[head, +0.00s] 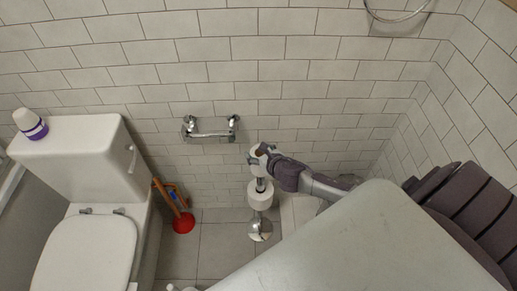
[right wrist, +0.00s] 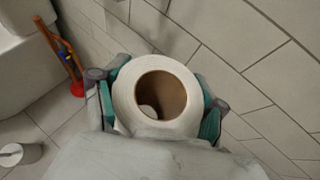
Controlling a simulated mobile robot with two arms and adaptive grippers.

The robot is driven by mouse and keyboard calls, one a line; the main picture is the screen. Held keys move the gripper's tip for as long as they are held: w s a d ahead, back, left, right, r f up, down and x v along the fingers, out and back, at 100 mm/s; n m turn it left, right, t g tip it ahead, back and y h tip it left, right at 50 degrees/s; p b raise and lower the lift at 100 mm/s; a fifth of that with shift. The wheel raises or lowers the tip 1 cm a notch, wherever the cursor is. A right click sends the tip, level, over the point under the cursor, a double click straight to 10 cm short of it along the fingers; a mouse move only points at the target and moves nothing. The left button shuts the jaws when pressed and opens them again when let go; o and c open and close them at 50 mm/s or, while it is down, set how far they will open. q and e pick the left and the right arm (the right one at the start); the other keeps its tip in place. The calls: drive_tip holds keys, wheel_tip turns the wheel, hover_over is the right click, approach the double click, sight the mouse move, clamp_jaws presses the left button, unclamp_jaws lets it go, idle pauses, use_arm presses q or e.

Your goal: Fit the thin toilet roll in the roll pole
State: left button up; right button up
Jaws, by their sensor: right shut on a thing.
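A white toilet roll (head: 255,151) with a brown cardboard core is held by my right gripper (head: 267,156). In the right wrist view the roll (right wrist: 129,101) sits between the two green-padded fingers, with its open core facing the camera. The chrome roll pole (head: 261,184) stands on the floor on a round base (head: 261,231). Another white roll (head: 260,198) is around the pole. The held roll appears above the pole's top; whether the pole enters its core cannot be told. A small pale shape shows through the core. My left gripper is not in view.
A chrome wall holder (head: 208,137) is on the tiled wall behind. A toilet (head: 88,245) stands at left, with a purple-and-white bottle (head: 33,128) on its tank. An orange-handled red plunger (head: 184,223) stands beside it. Floor (head: 222,245) left of the pole is clear.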

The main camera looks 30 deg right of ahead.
wheel_tip(320, 180, down, 10)
drive_tip(key=b, duration=0.7)
drive_tip(key=shift+r+b, duration=0.15)
drive_tip(key=shift+b, duration=0.2)
idle(2.6)
drive_tip(key=shift+f, duration=0.2)
drive_tip(key=shift+f+b, duration=0.45)
drive_tip(key=shift+b, duration=0.05)
drive_tip(key=shift+f+b, duration=0.35)
drive_tip(key=shift+f, duration=0.05)
drive_tip(key=shift+f, duration=0.3)
drive_tip(key=shift+f+b, duration=0.25)
drive_tip(key=shift+b, duration=0.2)
drive_tip(key=shift+f, duration=0.1)
drive_tip(key=shift+f+b, duration=0.25)
drive_tip(key=shift+b, duration=0.05)
